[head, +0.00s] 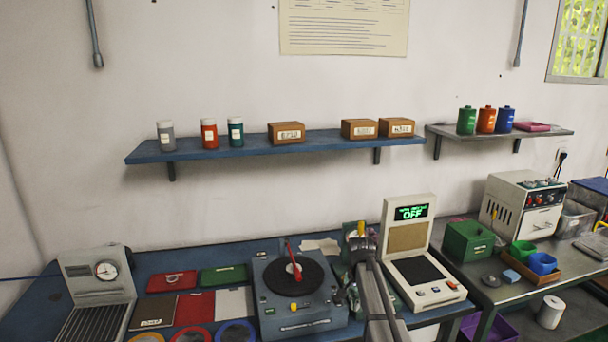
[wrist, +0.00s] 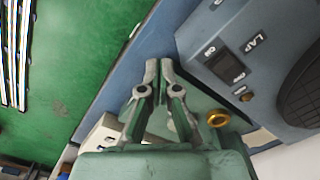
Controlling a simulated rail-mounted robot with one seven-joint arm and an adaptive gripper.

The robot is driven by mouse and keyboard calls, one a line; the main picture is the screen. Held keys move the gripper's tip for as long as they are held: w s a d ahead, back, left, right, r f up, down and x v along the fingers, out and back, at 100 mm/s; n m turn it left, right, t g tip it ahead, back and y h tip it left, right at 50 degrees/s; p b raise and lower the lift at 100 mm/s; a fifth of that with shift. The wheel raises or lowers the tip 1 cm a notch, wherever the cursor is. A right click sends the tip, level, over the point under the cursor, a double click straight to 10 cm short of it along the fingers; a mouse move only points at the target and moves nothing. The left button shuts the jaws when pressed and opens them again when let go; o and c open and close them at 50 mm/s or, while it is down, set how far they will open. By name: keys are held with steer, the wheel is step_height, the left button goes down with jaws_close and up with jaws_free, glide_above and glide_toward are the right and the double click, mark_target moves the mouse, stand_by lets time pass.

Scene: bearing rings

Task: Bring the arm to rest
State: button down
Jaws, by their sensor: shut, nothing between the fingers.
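My gripper (head: 362,242) is above the blue bench, between the turntable-like lapping machine (head: 275,320) and the white tester (head: 408,240) with its green "OFF" display. In the wrist view my gripper (wrist: 158,68) has its two fingers together, with nothing held between the tips. The lapping machine (wrist: 228,30), marked "LAP", is to the right of the fingers there, with its switch and part of its black disc visible. My forearm hides part of the bench in the head view.
A dial gauge stand (head: 95,285) is at the left end of the bench. Coloured trays (head: 172,281) and rings (head: 237,325) lie left of the lapping machine. A wall shelf (head: 250,148) holds jars and boxes. Green floor (wrist: 50,90) shows beside the bench edge.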

steer(key=s+f+n+g, duration=0.2)
steer(key=s+f, duration=1)
steer(key=s, duration=0.7)
steer(key=s+f+n+g+b, duration=0.1)
steer(key=s+f+n+g, duration=0.1)
steer(key=s+f, duration=1.1)
steer(key=s+f+n+g+b, duration=0.1)
steer(key=s+f, duration=1.1)
steer(key=s, duration=1.4)
steer(key=shift+s+f+n+g, duration=0.25)
steer(key=shift+s+n+g, duration=0.15)
steer(key=shift+n+g, duration=0.65)
